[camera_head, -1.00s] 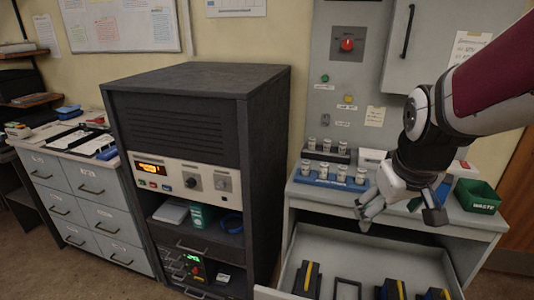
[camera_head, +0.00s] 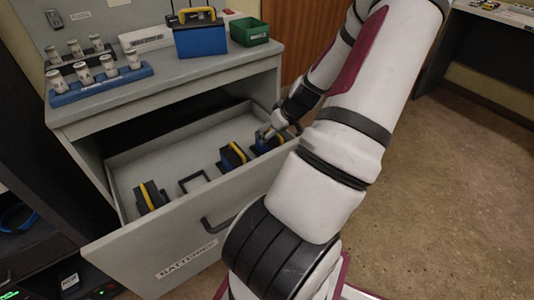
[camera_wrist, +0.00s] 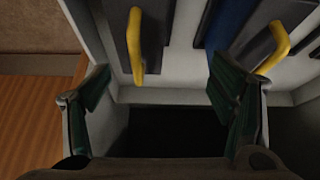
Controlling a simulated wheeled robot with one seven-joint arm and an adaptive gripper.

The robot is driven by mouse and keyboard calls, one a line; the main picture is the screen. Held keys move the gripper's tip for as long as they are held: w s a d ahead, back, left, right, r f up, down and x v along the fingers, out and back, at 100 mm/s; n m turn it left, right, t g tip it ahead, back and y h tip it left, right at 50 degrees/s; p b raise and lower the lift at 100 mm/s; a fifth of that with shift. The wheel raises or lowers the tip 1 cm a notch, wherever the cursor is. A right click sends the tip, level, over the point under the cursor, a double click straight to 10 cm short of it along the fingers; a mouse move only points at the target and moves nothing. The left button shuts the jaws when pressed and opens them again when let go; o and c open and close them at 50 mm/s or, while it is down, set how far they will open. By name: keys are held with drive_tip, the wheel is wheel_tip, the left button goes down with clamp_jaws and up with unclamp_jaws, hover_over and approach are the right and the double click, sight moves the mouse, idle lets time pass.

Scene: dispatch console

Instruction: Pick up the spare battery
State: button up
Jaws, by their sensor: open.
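Several dark batteries with yellow handles stand in the open drawer: a left one (camera_head: 150,196), a middle one (camera_head: 233,156) and a right one (camera_head: 265,145). Which one is the spare cannot be told. My gripper (camera_head: 271,131) is low at the drawer's right end, close to the right battery and partly hidden by my arm. In the wrist view my gripper (camera_wrist: 165,95) is open, its green-padded fingers apart with nothing between them. One yellow handle (camera_wrist: 136,48) shows above the gap, and another (camera_wrist: 273,50) lies beyond the right finger. A blue battery (camera_head: 201,40) stands on the cabinet top.
The drawer (camera_head: 215,225) is labelled BATTERIES and holds an empty black frame (camera_head: 194,181). On the cabinet top are a blue rack of jars (camera_head: 100,84) and a green bin (camera_head: 249,31). Open floor (camera_head: 455,190) lies at the right.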

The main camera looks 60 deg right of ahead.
sight(279, 136)
drive_tip(key=shift+s+d+f+m+b, duration=0.15)
drive_tip(key=shift+s+d+f, duration=0.25)
drive_tip(key=shift+f, duration=0.15)
drive_tip(key=shift+s+d+f+m+b, duration=0.15)
drive_tip(key=shift+s+d+f, duration=0.2)
drive_tip(key=shift+f, duration=0.2)
drive_tip(key=shift+d+f+h, duration=0.2)
drive_tip(key=shift+f+h, duration=0.1)
drive_tip(key=b+x, duration=0.2)
drive_tip(key=x, duration=0.5)
drive_tip(key=shift+r, duration=0.15)
clamp_jaws()
